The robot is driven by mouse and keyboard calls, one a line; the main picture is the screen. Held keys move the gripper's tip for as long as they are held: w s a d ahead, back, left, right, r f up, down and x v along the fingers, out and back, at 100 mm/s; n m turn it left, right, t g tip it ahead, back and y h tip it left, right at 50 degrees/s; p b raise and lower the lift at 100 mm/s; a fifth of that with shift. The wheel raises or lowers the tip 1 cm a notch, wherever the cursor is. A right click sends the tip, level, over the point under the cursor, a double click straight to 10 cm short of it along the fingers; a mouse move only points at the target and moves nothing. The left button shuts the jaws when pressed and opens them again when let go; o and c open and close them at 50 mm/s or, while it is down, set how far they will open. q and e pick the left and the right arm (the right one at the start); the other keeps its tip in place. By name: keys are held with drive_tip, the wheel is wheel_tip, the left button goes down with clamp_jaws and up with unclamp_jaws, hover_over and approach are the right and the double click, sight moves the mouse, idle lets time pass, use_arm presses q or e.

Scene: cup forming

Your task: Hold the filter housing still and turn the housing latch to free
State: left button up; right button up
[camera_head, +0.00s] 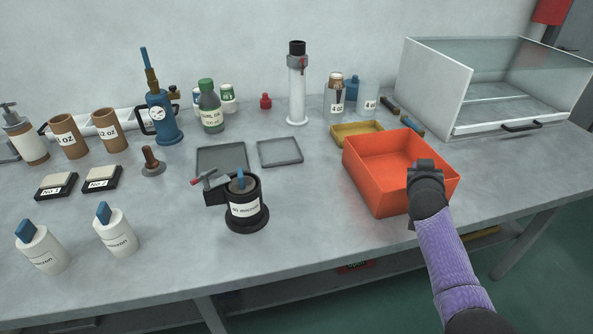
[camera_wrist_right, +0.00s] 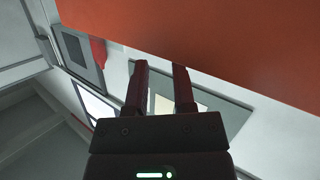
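The filter housing (camera_head: 244,210) is a black cup with a white micron label, standing upright on a round black base on the table. The housing latch (camera_head: 207,180) is a grey lever with a red tip at its upper left rim. A blue-topped piece (camera_head: 240,178) sits inside the housing. My right gripper (camera_head: 426,166) is at the front right of the orange bin, well to the right of the housing. In the right wrist view its two fingers (camera_wrist_right: 160,68) are apart with nothing visibly between them. My left gripper is not in view.
The orange bin (camera_head: 372,188) stands right of the housing. Two white micron cartridges (camera_head: 118,238) stand at the front left. Grey trays (camera_head: 280,152) lie behind the housing. A blue pump (camera_head: 163,120) and bottles line the back. The table between housing and bin is clear.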

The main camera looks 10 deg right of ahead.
drive_tip(key=w+a+m+y, duration=0.3)
drive_tip(key=a, duration=1.2)
drive_tip(key=m+y, duration=0.6)
drive_tip(key=y, duration=0.1)
approach(213, 172)
drive_tip(key=shift+g, duration=0.4)
drive_tip(key=x, duration=0.5)
drive_tip(key=r+x, duration=0.1)
drive_tip(key=x, duration=0.2)
drive_tip(key=shift+w+a+f, duration=0.1)
drive_tip(key=shift+w+a, duration=0.05)
drive_tip(key=shift+w, duration=0.2)
drive_tip(key=shift+w+f, duration=0.35)
drive_tip(key=shift+w, duration=0.15)
clamp_jaws()
